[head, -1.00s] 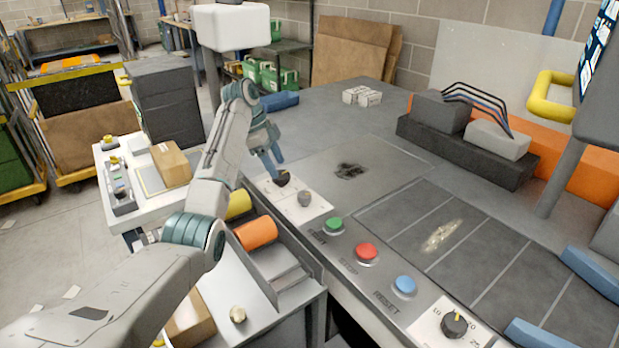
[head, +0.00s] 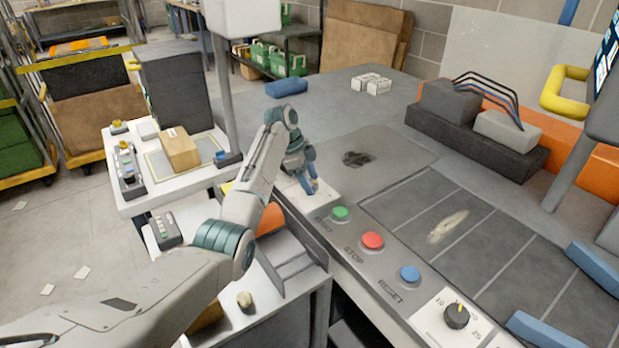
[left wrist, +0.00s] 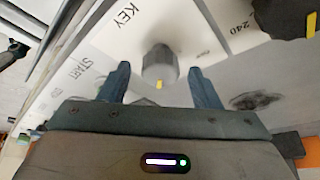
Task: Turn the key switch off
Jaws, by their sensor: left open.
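My left gripper (left wrist: 163,84) is open, with one blue finger on each side of the knob and a gap on both sides. In the head view my left gripper (head: 312,186) is over the white plate and hides the knob. Which position the switch is in is hard to read, as the plate's small lettering is blurred. My right gripper is in neither view.
Green (head: 340,213), red (head: 372,240) and blue (head: 409,273) push buttons line the panel's front edge. A black dial (head: 456,315) sits at the near right. Another black knob (left wrist: 285,15) is beside the key plate. Grey blocks with cables (head: 478,125) stand further back.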

